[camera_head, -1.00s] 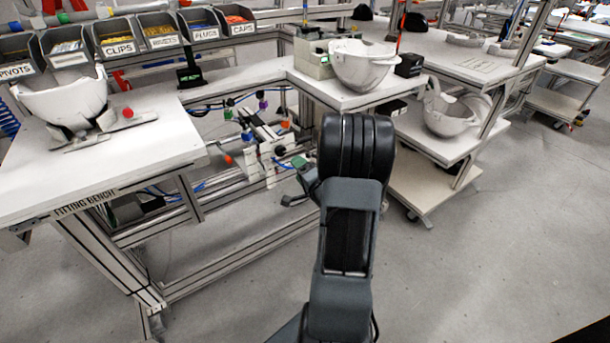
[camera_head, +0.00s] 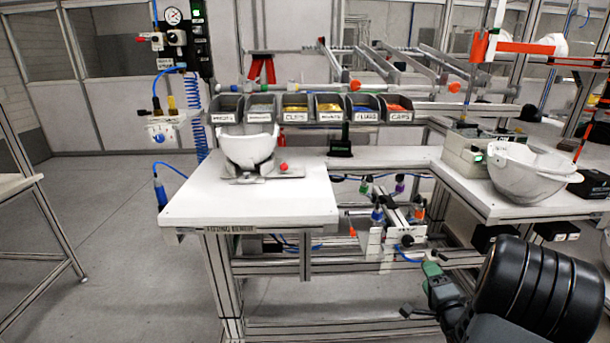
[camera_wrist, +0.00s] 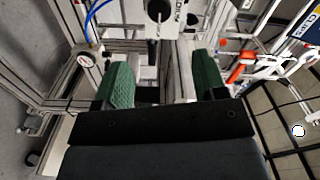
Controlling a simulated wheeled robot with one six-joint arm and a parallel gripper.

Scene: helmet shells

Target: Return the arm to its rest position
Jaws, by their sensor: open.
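My gripper (camera_wrist: 160,82) is open in the wrist view, with its two green pads apart and nothing between them. In the head view my arm is folded at the lower right, and my gripper (camera_head: 420,290) shows small and partly hidden behind a thick black arm link. It is in front of the bench frame and apart from the table tops. A white helmet shell (camera_head: 248,147) sits on a holder on the fitting bench (camera_head: 190,205). A second white shell (camera_head: 525,172) stands on the right-hand table (camera_head: 497,208).
A red ball-shaped knob (camera_head: 283,168) is beside the first shell. Labelled bins (camera_head: 295,108) line the back of the bench. A grey box (camera_head: 465,152) stands left of the second shell. Open floor (camera_head: 110,215) lies left of the bench, with another table frame at the far left.

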